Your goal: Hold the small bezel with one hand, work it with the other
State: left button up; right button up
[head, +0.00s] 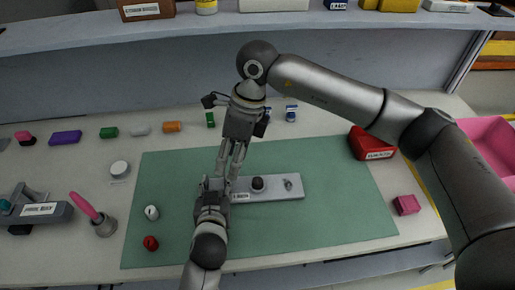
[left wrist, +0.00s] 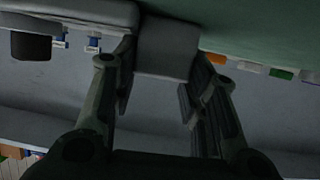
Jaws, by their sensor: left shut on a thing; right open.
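The small bezel (head: 275,188) is a light grey flat bar lying on the green mat (head: 330,215). It carries a black knob (head: 258,184), a small metal toggle (head: 288,184) and a label near its left end. My left gripper (head: 214,187) is shut on the bezel's left end, which it partly hides. In the left wrist view a grey block (left wrist: 165,48) of the bezel sits between the fingers. My right gripper (head: 229,174) is open and points down just above the bezel's left part, close to my left gripper. I cannot tell whether its fingertips touch the bezel.
A white knob (head: 152,212) and a red knob (head: 150,243) lie on the mat's left side. A pink-handled tool (head: 88,207) and a grey labelled device (head: 38,210) stand further left. A red box (head: 370,145) and a magenta block (head: 406,205) are at right. The mat's right part is clear.

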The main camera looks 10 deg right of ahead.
aim_at(258, 180)
jog(key=w+d+f+t+h, duration=0.1)
jog(key=w+d+f+h, duration=0.2)
jog(key=d, duration=0.3)
jog(key=shift+n, duration=0.3)
jog(key=f, duration=1.1)
jog(key=shift+w+f, duration=0.2)
jog(key=shift+w, duration=0.05)
jog(key=shift+c, duration=0.4)
jog(key=c, duration=1)
pick_arm(q)
jog(key=shift+f, duration=0.1)
pick_arm(e)
jog(key=shift+r, duration=0.1)
jog(key=shift+r, duration=3)
jog(key=shift+c, duration=0.2)
